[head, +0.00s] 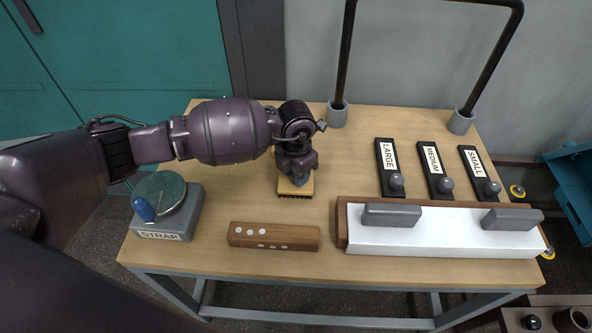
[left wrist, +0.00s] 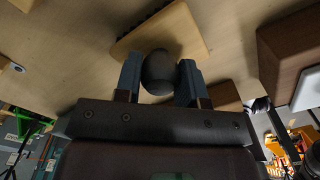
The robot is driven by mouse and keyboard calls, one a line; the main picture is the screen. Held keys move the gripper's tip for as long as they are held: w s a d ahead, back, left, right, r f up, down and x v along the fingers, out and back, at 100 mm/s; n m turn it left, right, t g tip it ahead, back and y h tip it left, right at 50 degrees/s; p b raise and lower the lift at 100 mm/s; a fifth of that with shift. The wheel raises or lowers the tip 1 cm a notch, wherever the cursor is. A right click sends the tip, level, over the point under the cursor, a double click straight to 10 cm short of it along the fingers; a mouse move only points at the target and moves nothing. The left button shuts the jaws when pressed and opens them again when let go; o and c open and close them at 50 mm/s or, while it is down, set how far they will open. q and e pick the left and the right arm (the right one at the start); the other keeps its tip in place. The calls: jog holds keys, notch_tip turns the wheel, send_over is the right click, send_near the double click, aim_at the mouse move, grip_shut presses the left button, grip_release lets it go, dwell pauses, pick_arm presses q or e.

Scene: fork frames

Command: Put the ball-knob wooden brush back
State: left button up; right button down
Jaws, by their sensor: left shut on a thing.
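The ball-knob wooden brush (head: 284,187) is a light wooden block with dark bristles beneath, at the table's middle-left in the head view. In the left wrist view, the brush block (left wrist: 192,24) shows behind its round dark knob (left wrist: 158,72). My left gripper (head: 296,175) is over the brush from above. Its two fingers (left wrist: 160,80) are shut on the knob, one on each side. I cannot tell whether the brush touches the tabletop. My right gripper is not in view.
A wooden block with white dots (head: 273,236) lies in front. A grey STRAP box (head: 186,224) stands left. At right are a white-topped tray (head: 433,235) and black LARGE, MEDIUM and SMALL holders (head: 387,157). A dark pipe frame (head: 344,60) rises behind.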

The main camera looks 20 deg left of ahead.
pick_arm(q)
jog(key=shift+f, duration=0.1)
jog(key=o, duration=1)
jog(key=shift+o, duration=0.2)
jog(key=shift+f, duration=0.1)
